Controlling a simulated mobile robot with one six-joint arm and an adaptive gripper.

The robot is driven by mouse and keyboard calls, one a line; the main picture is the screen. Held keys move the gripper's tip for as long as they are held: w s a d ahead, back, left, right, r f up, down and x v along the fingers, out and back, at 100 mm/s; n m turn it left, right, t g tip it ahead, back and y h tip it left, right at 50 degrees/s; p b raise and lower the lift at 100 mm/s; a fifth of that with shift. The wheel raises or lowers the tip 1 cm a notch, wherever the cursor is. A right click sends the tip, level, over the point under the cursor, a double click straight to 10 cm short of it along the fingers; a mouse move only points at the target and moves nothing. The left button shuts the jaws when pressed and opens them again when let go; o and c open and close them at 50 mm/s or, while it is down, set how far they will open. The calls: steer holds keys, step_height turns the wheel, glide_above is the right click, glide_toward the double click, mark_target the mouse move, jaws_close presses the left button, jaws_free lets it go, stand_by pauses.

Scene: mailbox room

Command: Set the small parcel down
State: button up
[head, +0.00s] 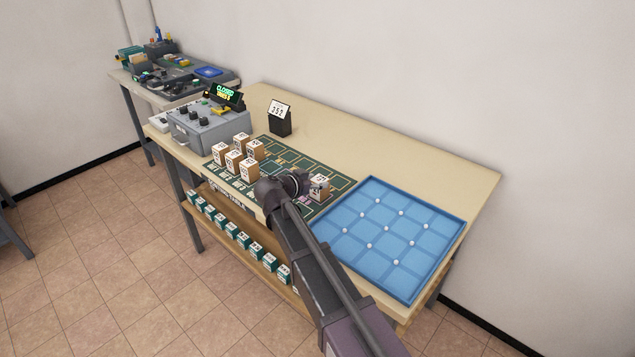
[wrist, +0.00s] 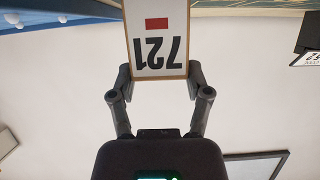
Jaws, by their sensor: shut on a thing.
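My gripper (head: 306,186) is over the right part of the green grid mat (head: 296,160), shut on a small parcel (head: 320,182). In the wrist view, the parcel (wrist: 158,42) is between the two fingers, its white label showing 721 upside down and a red bar. Whether its base touches the mat is hidden. Several similar small parcels (head: 233,161) stand on the mat's left part. Empty outlined cells show along the mat's back.
A blue divided tray (head: 450,262) with small white knobs lies right of the mat. A grey control box (head: 205,130) with a lit display (head: 226,94) stands left. A number sign (head: 280,118) stands behind the mat. A lower shelf holds several green-and-white boxes (head: 232,233).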

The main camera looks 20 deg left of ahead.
steer(key=o, duration=1.2)
steer(key=shift+r, duration=0.15)
steer(key=shift+p+v, duration=2.5)
steer(key=shift+v, duration=3.5)
